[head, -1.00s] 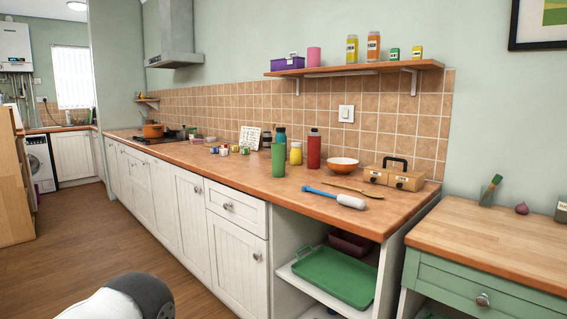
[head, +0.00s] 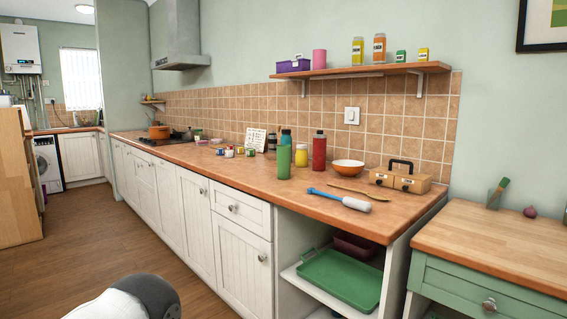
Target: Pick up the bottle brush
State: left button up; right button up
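The bottle brush (head: 342,200) lies flat on the wooden counter (head: 280,206) near its front edge. It has a blue handle pointing left and a thick white head at the right. A thin wooden utensil (head: 361,191) lies just behind it. Neither of my grippers shows in the head view. Only a white and dark rounded part of my own body appears at the bottom left, well away from the brush.
Behind the brush stand a green bottle (head: 284,161), a red bottle (head: 319,153), an orange bowl (head: 347,168) and a wooden box with a handle (head: 400,178). An open shelf below holds a green tray (head: 340,280). The floor (head: 160,245) at left is clear.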

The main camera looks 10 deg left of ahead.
aim_at(363, 207)
jog(key=i+u, duration=0.1)
jog(key=i, duration=0.6)
jog(key=i+l+u, duration=0.1)
jog(key=i, duration=0.6)
jog(key=l, duration=0.1)
